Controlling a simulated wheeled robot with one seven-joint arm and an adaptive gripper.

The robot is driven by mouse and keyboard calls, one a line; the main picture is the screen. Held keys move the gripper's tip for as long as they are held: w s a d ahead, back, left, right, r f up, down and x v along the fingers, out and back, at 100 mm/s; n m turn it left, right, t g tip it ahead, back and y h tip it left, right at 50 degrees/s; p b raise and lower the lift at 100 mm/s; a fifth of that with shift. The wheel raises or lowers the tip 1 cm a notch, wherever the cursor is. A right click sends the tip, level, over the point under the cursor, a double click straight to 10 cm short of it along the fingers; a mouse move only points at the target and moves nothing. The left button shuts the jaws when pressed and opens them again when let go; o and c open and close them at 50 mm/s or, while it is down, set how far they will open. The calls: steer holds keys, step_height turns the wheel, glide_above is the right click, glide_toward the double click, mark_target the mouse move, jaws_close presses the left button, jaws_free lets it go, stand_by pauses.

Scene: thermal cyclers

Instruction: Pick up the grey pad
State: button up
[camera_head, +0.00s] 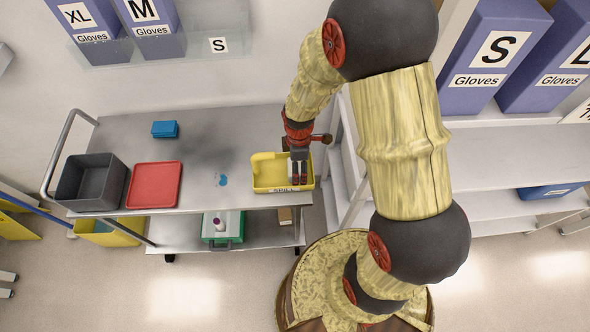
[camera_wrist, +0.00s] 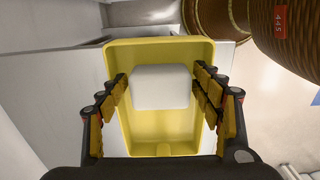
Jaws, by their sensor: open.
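The grey pad (camera_wrist: 160,86) shows in the wrist view as a pale, rounded block in the far half of a yellow bin (camera_wrist: 128,146). In the head view the yellow bin (camera_head: 265,172), marked "SPILL", stands at the right end of the cart top. I cannot make out the pad there. My gripper (camera_head: 298,175) points down over the right side of the bin. In the wrist view my gripper (camera_wrist: 161,90) is open, with fingers on the left and right of the pad. Whether they touch it I cannot tell.
The metal cart (camera_head: 215,125) also carries a dark grey bin (camera_head: 90,183), a red tray (camera_head: 153,185), a blue block (camera_head: 165,129) and a small blue patch (camera_head: 221,180). A shelf unit (camera_head: 500,165) stands close to the cart's right side. The cart's middle is mostly clear.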

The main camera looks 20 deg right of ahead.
steer(key=shift+f, duration=0.1)
steer(key=shift+c, duration=1.4)
steer(key=c, duration=0.4)
steer(key=shift+c, duration=0.2)
step_height(320, 180, up, 10)
steer(key=shift+r+p, duration=0.1)
steer(key=shift+p, duration=0.8)
